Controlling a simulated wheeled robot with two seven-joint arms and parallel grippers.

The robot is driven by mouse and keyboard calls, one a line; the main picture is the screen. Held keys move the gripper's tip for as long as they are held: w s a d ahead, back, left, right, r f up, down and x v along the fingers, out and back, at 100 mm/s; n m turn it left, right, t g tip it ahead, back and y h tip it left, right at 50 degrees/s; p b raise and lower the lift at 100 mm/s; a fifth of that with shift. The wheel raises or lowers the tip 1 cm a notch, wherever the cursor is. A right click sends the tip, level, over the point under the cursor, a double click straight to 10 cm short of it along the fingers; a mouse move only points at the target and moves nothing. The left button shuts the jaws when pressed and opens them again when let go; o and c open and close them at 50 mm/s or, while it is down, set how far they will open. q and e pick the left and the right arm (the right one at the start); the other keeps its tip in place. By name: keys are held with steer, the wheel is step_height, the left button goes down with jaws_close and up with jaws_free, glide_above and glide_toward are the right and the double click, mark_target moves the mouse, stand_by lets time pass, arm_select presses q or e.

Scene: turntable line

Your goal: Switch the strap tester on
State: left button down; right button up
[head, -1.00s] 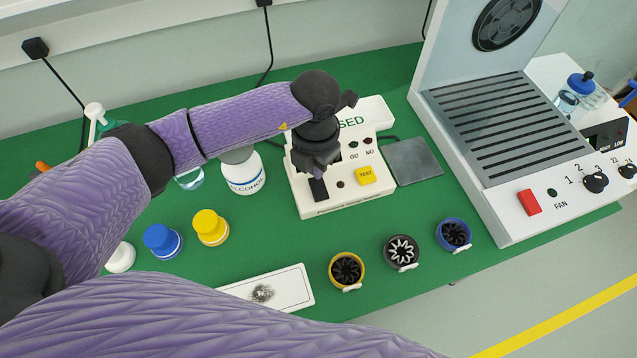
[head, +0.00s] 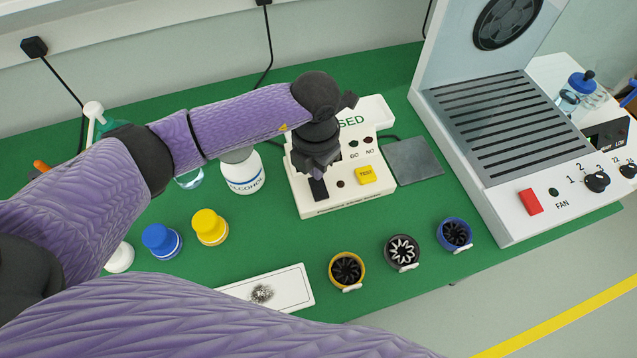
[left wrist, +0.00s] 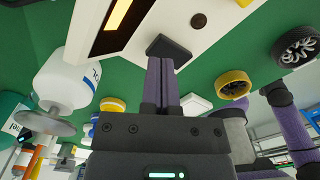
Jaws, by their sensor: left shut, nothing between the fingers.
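The strap tester (head: 345,208) is a white box on the green bench, with a yellow TEST button (head: 366,174), dark GO and NO lamps and a black rocker switch (head: 318,188) at its front left. In the left wrist view the tester (left wrist: 150,35) fills the top, with the dark switch (left wrist: 170,50) at the fingertips. My left gripper (head: 318,174) is shut and empty, pointing down at the switch. The fingers (left wrist: 162,62) cover part of the switch; I cannot tell whether they touch it. My right gripper is out of view.
An alcohol bottle (head: 243,174) stands just left of the tester. A grey pad (head: 413,160) lies right of it. Yellow, black and blue round holders (head: 347,270) stand in front. A white fan unit (head: 510,215) rises at the right. Green bench is free between them.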

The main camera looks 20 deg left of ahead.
arm_select(q)
steer(key=shift+f+b, duration=0.7)
steer(key=shift+f, duration=0.3)
stand_by(0.3)
steer(key=shift+r, duration=0.1)
step_height(320, 180, up, 7)
steer(key=p, duration=0.6)
